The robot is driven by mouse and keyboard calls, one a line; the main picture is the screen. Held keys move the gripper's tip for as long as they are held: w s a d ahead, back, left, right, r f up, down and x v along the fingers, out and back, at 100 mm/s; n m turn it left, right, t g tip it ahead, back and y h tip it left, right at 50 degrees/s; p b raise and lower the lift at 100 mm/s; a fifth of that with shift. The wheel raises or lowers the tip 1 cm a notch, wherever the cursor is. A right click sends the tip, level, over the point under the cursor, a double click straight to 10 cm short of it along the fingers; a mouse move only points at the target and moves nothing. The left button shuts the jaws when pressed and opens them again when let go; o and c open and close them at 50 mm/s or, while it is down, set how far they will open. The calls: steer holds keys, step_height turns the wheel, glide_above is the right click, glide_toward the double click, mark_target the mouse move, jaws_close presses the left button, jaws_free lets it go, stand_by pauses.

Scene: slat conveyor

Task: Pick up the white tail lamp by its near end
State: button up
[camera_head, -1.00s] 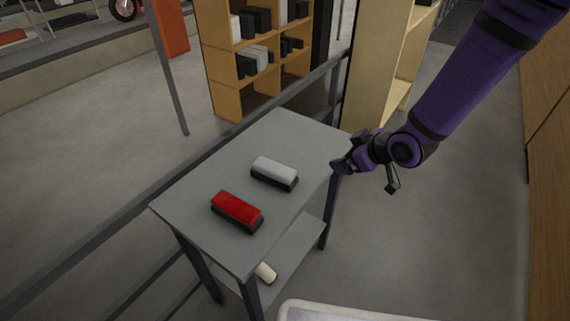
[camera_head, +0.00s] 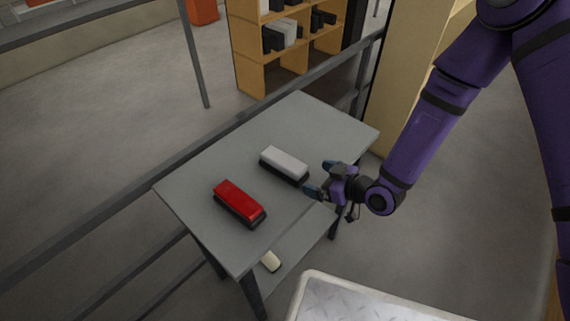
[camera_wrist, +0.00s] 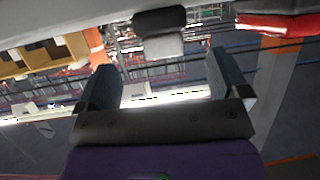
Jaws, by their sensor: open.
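The white tail lamp (camera_head: 285,160), a white block on a black base, lies on the grey table (camera_head: 240,150). My gripper (camera_head: 318,178) is open and empty, just right of the lamp's near right end, apart from it. In the wrist view the white lamp (camera_wrist: 163,45) with its black base (camera_wrist: 160,20) shows upside down, beyond and between my open fingers (camera_wrist: 160,80). A red lamp (camera_head: 239,200) on a black base lies to the left and nearer on the same table; it also shows in the wrist view (camera_wrist: 275,22).
A cream object (camera_head: 270,260) lies on the table's lower shelf. A rail (camera_head: 130,208) runs behind the table, with a wooden shelf unit (camera_head: 247,50) holding boxes beyond. A metal-topped surface (camera_head: 350,300) is at the front. The table's far part is clear.

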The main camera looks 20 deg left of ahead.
mark_target(304, 175)
steer(key=shift+x, duration=3.6)
steer(key=shift+s+f, duration=0.1)
steer(key=shift+s, duration=0.05)
steer(key=c, duration=1.1)
steer(key=shift+c, duration=0.2)
